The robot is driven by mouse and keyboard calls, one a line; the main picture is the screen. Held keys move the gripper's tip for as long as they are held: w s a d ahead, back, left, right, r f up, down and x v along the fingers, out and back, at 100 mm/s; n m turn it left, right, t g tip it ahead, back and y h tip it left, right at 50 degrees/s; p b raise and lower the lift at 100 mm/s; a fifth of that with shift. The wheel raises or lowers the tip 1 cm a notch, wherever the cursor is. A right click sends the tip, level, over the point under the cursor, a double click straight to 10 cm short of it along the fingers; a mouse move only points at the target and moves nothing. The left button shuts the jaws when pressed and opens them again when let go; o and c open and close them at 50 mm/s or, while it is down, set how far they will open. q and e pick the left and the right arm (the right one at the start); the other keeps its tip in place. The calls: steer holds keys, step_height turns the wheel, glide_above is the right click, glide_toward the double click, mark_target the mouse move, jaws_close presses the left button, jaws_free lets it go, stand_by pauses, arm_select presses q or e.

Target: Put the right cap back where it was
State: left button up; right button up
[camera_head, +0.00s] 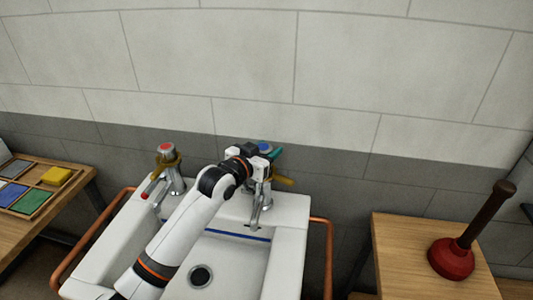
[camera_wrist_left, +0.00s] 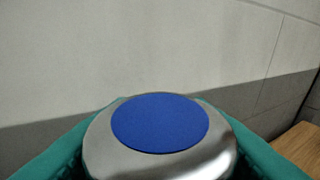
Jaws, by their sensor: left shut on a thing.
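My left gripper (camera_head: 266,153) is at the top of the right tap (camera_head: 262,195), its arm reaching in over the sink. Its teal fingers are shut on a chrome cap with a blue disc, which shows small in the head view (camera_head: 265,146). In the left wrist view the blue-topped cap (camera_wrist_left: 160,123) fills the space between both fingers. The gripper hides the joint between cap and tap, so I cannot tell whether the cap is seated. My right gripper is not in view.
The left tap (camera_head: 168,160) has a red-topped cap. The white sink (camera_head: 292,215) stands against the wall with copper-coloured rails at its sides. A wooden table at right (camera_head: 395,240) bears a plunger (camera_head: 452,258). A table at left bears a tray (camera_head: 52,190) with coloured pieces.

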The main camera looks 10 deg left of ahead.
arm_select(q)
steer(key=shift+f, duration=0.6)
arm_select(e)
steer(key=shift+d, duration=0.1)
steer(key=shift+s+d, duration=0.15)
arm_select(q)
steer(key=shift+f, duration=0.6)
steer(key=o, duration=1)
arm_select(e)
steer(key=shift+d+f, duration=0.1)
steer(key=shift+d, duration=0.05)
